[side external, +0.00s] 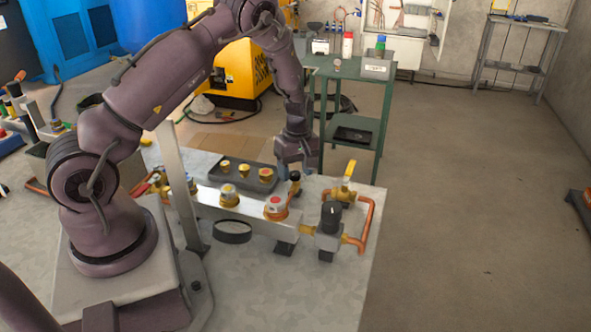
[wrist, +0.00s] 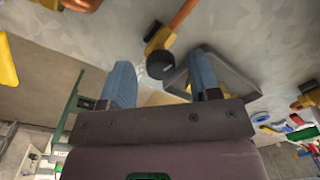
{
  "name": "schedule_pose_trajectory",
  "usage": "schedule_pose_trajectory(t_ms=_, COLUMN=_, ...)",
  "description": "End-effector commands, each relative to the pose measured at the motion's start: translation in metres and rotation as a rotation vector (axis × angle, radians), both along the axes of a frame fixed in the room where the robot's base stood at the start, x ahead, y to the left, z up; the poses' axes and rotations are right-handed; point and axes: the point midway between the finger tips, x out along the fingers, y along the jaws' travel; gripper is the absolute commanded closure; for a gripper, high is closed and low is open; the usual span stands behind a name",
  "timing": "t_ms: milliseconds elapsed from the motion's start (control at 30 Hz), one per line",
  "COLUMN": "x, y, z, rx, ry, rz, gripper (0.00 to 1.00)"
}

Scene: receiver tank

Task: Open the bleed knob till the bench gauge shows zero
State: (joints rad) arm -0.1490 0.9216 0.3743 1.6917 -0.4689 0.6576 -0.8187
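A round black knob (wrist: 160,65) on a brass fitting with a copper pipe, apparently the bleed knob, shows in the wrist view between my fingers. My gripper (wrist: 160,59) is open, one blue finger on each side of the knob, with a visible gap and no clear contact. In the side view my gripper (side external: 297,160) points down just behind a small black knob (side external: 295,177) at the manifold's far edge. A round black-rimmed disc (side external: 232,232), perhaps the bench gauge, sits at the manifold's front; no reading can be made out.
The silver manifold (side external: 258,217) carries brass fittings and a red-capped one (side external: 276,205). To its right stand a yellow-handled valve (side external: 349,171), a black-topped regulator (side external: 331,215) and a copper pipe (side external: 368,222). A dark tray (side external: 228,168) lies behind. A green trolley (side external: 348,72) stands beyond the bench.

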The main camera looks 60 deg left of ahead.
Motion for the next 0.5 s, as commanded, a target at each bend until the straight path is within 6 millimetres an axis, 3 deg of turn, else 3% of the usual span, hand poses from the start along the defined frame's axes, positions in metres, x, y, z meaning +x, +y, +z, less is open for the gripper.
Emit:
schedule_pose_trajectory(t_ms=267, x=0.0, y=0.0, z=0.003, rx=0.0, ry=0.001, rz=-0.001, gripper=0.43)
schedule_pose_trajectory(t_ms=500, x=0.003, y=0.0, z=0.042, rx=0.001, ry=-0.004, rz=-0.002, gripper=0.43)
